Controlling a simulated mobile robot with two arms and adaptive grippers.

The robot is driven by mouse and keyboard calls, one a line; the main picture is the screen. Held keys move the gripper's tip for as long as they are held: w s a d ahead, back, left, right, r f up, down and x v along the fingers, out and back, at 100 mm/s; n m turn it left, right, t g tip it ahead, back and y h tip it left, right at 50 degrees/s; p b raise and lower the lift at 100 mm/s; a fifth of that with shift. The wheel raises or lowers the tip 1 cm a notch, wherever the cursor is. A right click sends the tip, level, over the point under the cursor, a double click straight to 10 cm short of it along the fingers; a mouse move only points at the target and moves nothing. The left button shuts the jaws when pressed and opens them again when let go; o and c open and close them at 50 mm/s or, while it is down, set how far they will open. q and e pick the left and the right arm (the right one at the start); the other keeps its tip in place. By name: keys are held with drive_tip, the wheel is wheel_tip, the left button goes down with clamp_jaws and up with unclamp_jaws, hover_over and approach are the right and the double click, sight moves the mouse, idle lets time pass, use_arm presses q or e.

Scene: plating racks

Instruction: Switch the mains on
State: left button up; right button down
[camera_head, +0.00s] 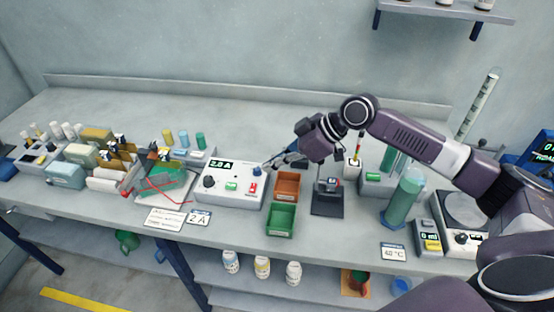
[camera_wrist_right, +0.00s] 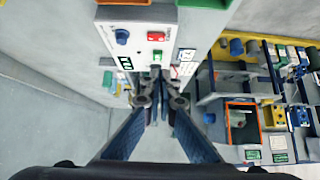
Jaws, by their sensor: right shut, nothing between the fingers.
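The white power supply box (camera_head: 222,197) stands at the front of the bench. Its display (camera_head: 221,165) reads 2.0 A. It has a black knob (camera_head: 209,182), a green button (camera_head: 231,186), a red switch (camera_head: 253,187) and a blue knob (camera_head: 257,170). The red switch also shows in the right wrist view (camera_wrist_right: 157,36); I cannot tell its position. My right gripper (camera_head: 268,166) is shut and empty, pointing left beside the blue knob; I cannot tell whether it touches the box. It also shows in the right wrist view (camera_wrist_right: 160,88). My left gripper is not in view.
An orange bin (camera_head: 286,174) and a green bin (camera_head: 281,233) stand just right of the box. A black stand (camera_head: 328,205) is farther right, near a green-filled cylinder (camera_head: 403,200). The bench behind is clear.

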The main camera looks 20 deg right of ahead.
sight(252, 190)
drive_tip(key=p+x, duration=0.1)
drive_tip(key=x, duration=0.4)
drive_tip(key=shift+w+a+f+p, duration=0.15)
drive_tip(key=shift+a+p, duration=0.2)
drive_tip(key=shift+p, duration=0.05)
wheel_tip(252, 190, down, 4)
drive_tip(key=shift+r+p, duration=0.25)
drive_tip(key=shift+p, duration=0.35)
drive_tip(key=shift+f, duration=0.45)
drive_tip(key=shift+f+b, duration=0.55)
drive_tip(key=shift+b, duration=0.1)
drive_tip(key=shift+r+p, duration=0.3)
drive_tip(key=shift+f, duration=0.1)
